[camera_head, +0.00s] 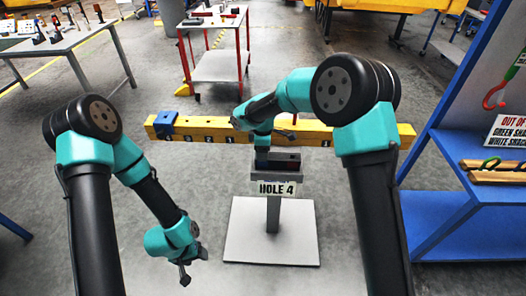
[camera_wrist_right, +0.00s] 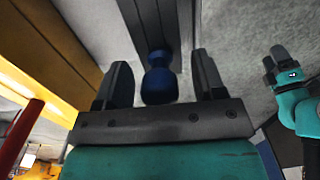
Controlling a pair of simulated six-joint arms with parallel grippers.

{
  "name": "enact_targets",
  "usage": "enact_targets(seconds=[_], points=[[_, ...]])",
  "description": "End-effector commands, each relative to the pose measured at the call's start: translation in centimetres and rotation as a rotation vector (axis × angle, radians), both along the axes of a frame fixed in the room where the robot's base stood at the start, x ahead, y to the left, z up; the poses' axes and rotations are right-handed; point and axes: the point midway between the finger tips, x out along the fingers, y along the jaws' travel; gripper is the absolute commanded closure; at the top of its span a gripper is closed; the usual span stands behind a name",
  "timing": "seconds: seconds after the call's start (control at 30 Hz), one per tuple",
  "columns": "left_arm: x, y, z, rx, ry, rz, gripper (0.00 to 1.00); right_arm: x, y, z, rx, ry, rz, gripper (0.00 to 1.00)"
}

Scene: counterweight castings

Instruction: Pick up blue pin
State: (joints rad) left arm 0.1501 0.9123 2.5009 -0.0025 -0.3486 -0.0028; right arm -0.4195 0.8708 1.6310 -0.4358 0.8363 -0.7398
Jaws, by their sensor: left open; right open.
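The blue pin (camera_wrist_right: 160,80) shows in the right wrist view, with a rounded head and a narrower neck, over a dark grooved surface. My right gripper (camera_wrist_right: 159,85) has its two fingers apart, one on each side of the pin; I cannot tell whether either touches it. In the head view this gripper (camera_head: 263,152) points down at the small stand with the HOLE 4 sign (camera_head: 276,189), and the pin cannot be made out clearly there. My left gripper (camera_head: 185,278) hangs open and empty at lower left, away from the stand.
A yellow beam (camera_head: 353,136) with numbered marks runs behind the stand, with a blue block (camera_head: 164,123) near its left end. A blue shelf (camera_head: 490,205) stands at right. A red-legged table (camera_head: 219,66) is behind. The floor around the stand's base plate (camera_head: 240,235) is clear.

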Motion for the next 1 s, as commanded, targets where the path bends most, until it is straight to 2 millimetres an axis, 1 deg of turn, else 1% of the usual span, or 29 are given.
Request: enact_targets(seconds=[0.03, 0.1, 0.57, 1.0], points=[[0.00, 0.00, 0.00, 0.000, 0.000, 0.000, 0.40, -0.02, -0.02, -0.47, -0.001, 0.001, 0.001, 0.37], [0.00, 0.00, 0.00, 0.000, 0.000, 0.000, 0.40, -0.01, -0.02, -0.76, -0.001, 0.001, 0.000, 0.37], [0.00, 0.00, 0.00, 0.000, 0.000, 0.000, 0.40, 0.00, -0.01, -0.76, 0.000, 0.000, 0.000, 0.37], [0.00, 0.00, 0.00, 0.000, 0.000, 0.000, 0.40, 0.00, -0.01, -0.75, 0.000, 0.000, 0.000, 0.78]])
